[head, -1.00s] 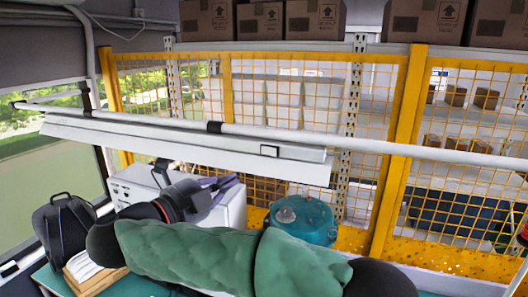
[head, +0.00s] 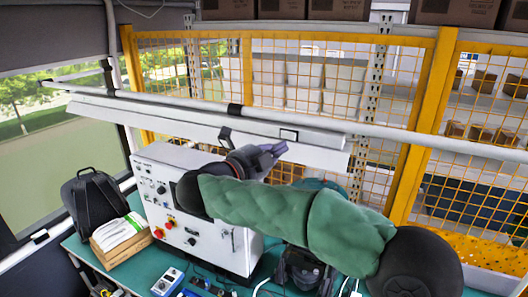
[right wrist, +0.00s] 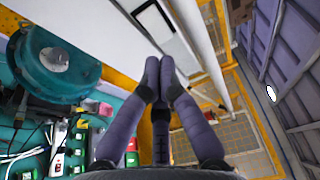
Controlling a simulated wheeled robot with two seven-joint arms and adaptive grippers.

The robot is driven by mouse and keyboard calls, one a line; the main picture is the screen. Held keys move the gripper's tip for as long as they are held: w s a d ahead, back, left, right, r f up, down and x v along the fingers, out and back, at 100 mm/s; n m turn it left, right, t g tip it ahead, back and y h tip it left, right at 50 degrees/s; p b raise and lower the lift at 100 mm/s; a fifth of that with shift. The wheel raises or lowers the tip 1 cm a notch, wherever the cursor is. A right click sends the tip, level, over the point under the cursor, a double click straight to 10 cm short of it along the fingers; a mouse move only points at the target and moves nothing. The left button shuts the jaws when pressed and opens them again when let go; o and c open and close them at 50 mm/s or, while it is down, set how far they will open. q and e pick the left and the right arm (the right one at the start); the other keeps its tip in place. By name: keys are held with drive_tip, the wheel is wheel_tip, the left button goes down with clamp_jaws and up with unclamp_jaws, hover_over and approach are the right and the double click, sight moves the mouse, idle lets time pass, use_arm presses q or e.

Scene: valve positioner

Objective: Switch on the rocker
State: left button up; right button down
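A white control cabinet (head: 205,235) with several buttons and knobs on its front stands on the teal bench. I cannot make out for certain which control is the rocker. A small blue and white device (head: 167,281) lies on the bench in front of the cabinet. My right gripper (head: 277,150) is in the air at the cabinet's upper right, apart from it. In the right wrist view its two purple fingers (right wrist: 160,62) meet at the tips with nothing seen between them. My left gripper is not in view.
A teal round device (right wrist: 55,62) stands on the bench, mostly hidden behind my arm in the head view. A backpack (head: 95,205) and a wooden box (head: 122,240) are at the left. A yellow mesh fence (head: 430,120) and a white overhead rail (head: 320,122) are behind.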

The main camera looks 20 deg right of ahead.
sight(294, 141)
drive_tip(key=shift+p+x, duration=0.4)
drive_tip(key=shift+x, duration=1.35)
